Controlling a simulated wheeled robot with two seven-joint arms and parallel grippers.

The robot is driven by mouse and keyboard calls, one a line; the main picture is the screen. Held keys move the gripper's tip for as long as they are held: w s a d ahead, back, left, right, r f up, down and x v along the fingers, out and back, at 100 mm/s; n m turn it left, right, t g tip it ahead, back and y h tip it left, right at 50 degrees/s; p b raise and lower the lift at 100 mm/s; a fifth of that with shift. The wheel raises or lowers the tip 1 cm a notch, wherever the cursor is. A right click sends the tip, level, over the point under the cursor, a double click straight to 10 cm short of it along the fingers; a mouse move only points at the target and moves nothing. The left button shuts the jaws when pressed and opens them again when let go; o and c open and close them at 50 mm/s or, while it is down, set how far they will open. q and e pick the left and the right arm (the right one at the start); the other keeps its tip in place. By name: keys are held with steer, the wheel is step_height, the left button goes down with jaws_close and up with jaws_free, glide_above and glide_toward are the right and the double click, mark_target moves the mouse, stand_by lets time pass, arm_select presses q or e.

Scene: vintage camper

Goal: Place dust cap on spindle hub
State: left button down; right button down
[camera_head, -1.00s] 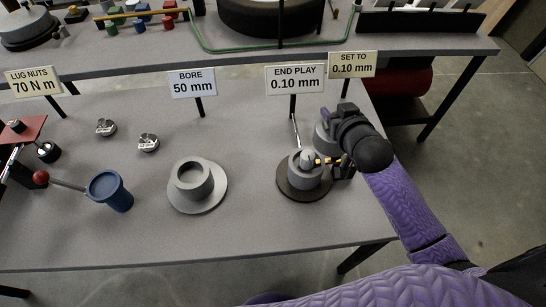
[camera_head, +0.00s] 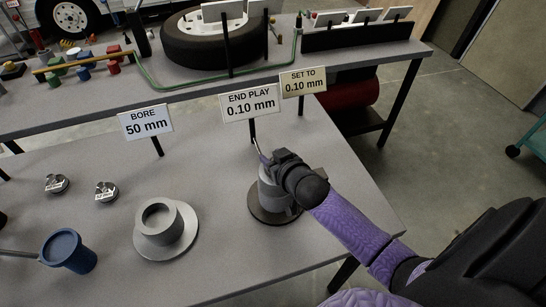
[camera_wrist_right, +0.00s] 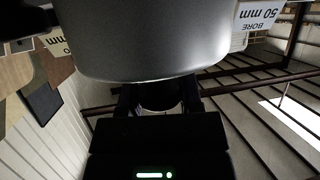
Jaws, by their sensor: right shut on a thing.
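My right gripper (camera_head: 268,172) is at the end play station on the front bench and largely covers what is there. It is shut on the grey dust cap, a big smooth rounded shape filling the top of the right wrist view (camera_wrist_right: 155,45). In the head view a grey cylindrical body (camera_head: 268,194) shows below and left of the gripper, above a dark round base (camera_head: 263,214). The spindle hub is mostly hidden there. I cannot tell where cap and hub divide, or whether they touch. My left gripper is not in view.
A grey flanged bore ring (camera_head: 183,243), a blue cup (camera_head: 66,252) and two small dials (camera_head: 106,192) (camera_head: 56,183) stand to the left. The end play sign (camera_head: 249,103) and set-to sign (camera_head: 303,82) stand behind. Bare bench lies right of the base.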

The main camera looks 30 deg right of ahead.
steer(key=shift+c, duration=1.6)
jaws_free()
steer(key=shift+o, duration=0.3)
steer(key=shift+r, duration=0.2)
arm_select(q)
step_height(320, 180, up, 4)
steer(key=p, duration=0.3)
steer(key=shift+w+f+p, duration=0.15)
steer(key=shift+p, duration=0.2)
arm_select(e)
steer(key=v, duration=1.2)
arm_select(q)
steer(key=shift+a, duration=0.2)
arm_select(e)
steer(key=shift+f, duration=0.15)
